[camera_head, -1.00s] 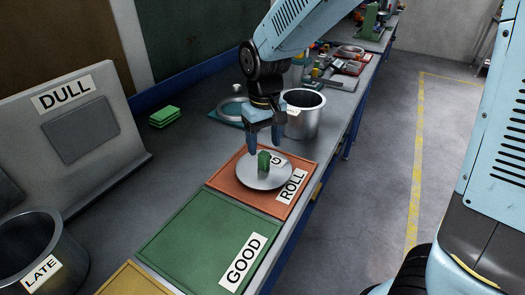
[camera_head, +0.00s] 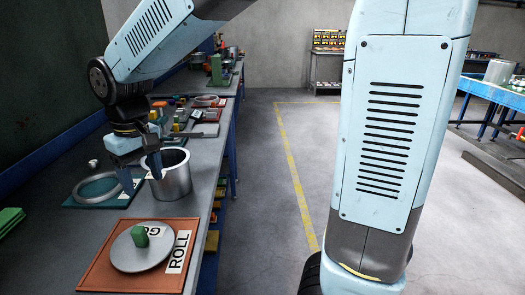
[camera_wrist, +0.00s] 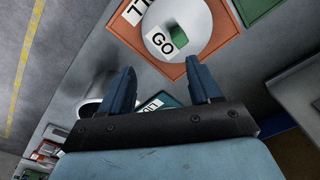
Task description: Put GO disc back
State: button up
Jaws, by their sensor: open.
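The GO disc is a round grey plate (camera_head: 128,254) with a green block handle (camera_head: 140,237) and a white GO label. It lies flat on the orange ROLL tray (camera_head: 97,281). In the wrist view the disc (camera_wrist: 200,25) shows beyond the fingertips, with its GO label (camera_wrist: 165,41) readable. My gripper (camera_head: 140,176) is open and empty. The gripper's two fingers (camera_wrist: 160,68) stand wide apart in the wrist view. The pot's label is mostly hidden.
A teal tray with a grey ring (camera_head: 75,190) lies left of the pot. Tools and small parts (camera_head: 195,115) crowd the bench farther back. The bench edge drops to open floor (camera_head: 260,200) on the right.

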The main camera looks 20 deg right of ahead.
jog(key=s+d+r+m+t+y, duration=0.1)
jog(key=d+r+m, duration=0.15)
jog(key=d, duration=0.55)
jog(key=s+d+r+m+t, duration=0.1)
jog(key=s+d+r, duration=0.15)
jog(key=d, duration=0.55)
jog(key=s+d+r+m+t+h, duration=0.1)
jog(key=s+d+m+t, duration=0.2)
jog(key=s+d, duration=0.4)
jog(key=d, duration=0.2)
jog(key=shift+s+d, duration=0.4)
